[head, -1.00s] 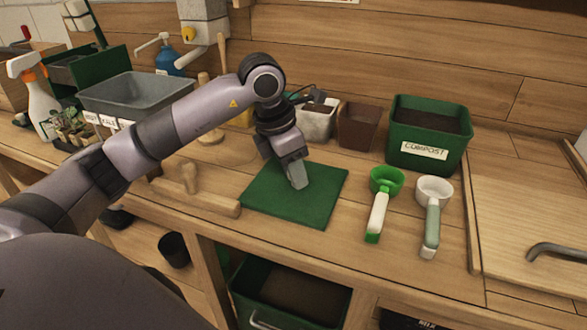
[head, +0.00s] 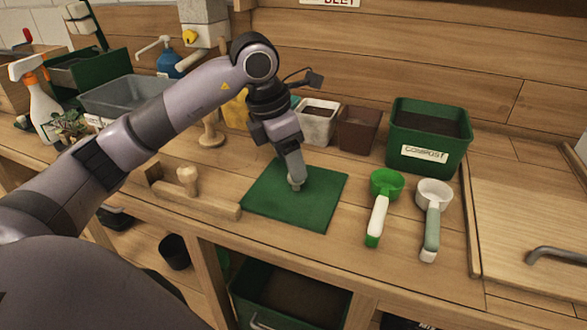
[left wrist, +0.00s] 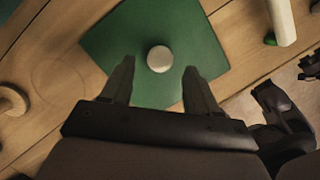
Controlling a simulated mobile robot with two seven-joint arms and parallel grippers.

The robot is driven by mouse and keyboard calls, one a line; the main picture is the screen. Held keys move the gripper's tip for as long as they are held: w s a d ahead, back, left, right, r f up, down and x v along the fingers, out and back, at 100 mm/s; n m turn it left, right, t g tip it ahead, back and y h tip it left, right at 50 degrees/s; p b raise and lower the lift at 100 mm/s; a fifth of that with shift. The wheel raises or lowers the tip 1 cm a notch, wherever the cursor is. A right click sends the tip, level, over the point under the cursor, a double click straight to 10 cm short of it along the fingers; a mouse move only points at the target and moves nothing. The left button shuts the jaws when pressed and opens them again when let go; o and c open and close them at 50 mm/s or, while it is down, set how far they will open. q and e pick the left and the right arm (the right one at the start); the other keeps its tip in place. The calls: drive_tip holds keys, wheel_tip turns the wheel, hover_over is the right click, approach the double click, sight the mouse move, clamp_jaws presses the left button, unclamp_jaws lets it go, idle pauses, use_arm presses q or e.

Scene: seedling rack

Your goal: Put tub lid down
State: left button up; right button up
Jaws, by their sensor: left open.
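The tub lid (head: 318,205) is a flat green square lying on the wooden bench, left of the two scoops. Its pale round knob (left wrist: 160,58) shows in the left wrist view, just beyond and between my fingertips. My left gripper (head: 295,178) is over the lid with its fingers pointing down. In the left wrist view my left gripper (left wrist: 158,75) is open, one finger to each side of the knob, with nothing clasped. The green tub (head: 405,150), labelled COMPOST, stands uncovered behind the lid with dark compost inside.
A green scoop (head: 378,210) and a white scoop (head: 432,215) lie right of the lid. A wooden tool (head: 190,190) lies to its left. A white pot (head: 318,125) and a brown pot (head: 357,130) stand behind. Dark robot parts show at the left wrist view's right edge.

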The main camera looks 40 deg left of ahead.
sight(279, 193)
use_arm(q)
drive_tip(key=v, duration=0.8)
drive_tip(key=shift+r+p, duration=0.2)
drive_tip(key=shift+p, duration=0.1)
